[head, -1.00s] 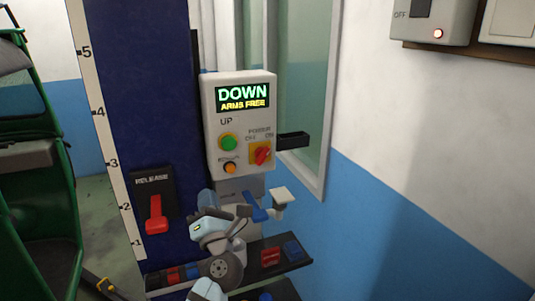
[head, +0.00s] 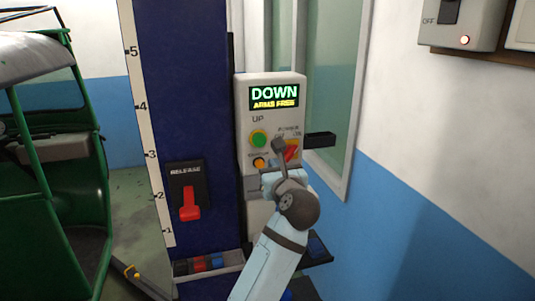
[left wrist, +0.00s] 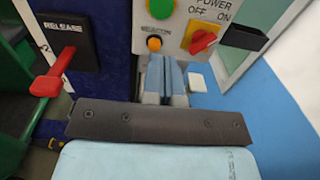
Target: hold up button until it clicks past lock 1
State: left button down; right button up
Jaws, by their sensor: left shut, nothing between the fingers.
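The grey control box (head: 243,110) shows "DOWN" and "ARMS FREE" on its display (head: 274,97). The round green UP button (head: 258,139) is on its left side; its lower part shows in the left wrist view (left wrist: 157,9). My left gripper (head: 265,177) is in front of the box's lower part, below the green button. In the left wrist view its fingers (left wrist: 166,62) are shut and empty, just below the orange button (left wrist: 154,44). Whether they touch the box cannot be told. The lift column (head: 180,110) has a 1 to 5 scale. My right gripper is not in view.
A red power switch (left wrist: 202,41) is right of the orange button, with a black block (left wrist: 245,37) beyond it. The red release lever (head: 189,203) is on the column at left. A green rickshaw (head: 65,190) stands at far left. A wall is at right.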

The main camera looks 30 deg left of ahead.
aim_at(260, 142)
pick_arm(q)
jog(key=p+x, duration=0.4)
jog(key=x, duration=0.8)
jog(key=shift+w+a, duration=0.1)
jog(key=shift+a, duration=0.05)
jog(key=shift+w+a, duration=0.25)
jog(key=shift+w+a+f+p, duration=0.1)
jog(key=shift+w+a+p, duration=0.1)
jog(key=shift+p, duration=0.1)
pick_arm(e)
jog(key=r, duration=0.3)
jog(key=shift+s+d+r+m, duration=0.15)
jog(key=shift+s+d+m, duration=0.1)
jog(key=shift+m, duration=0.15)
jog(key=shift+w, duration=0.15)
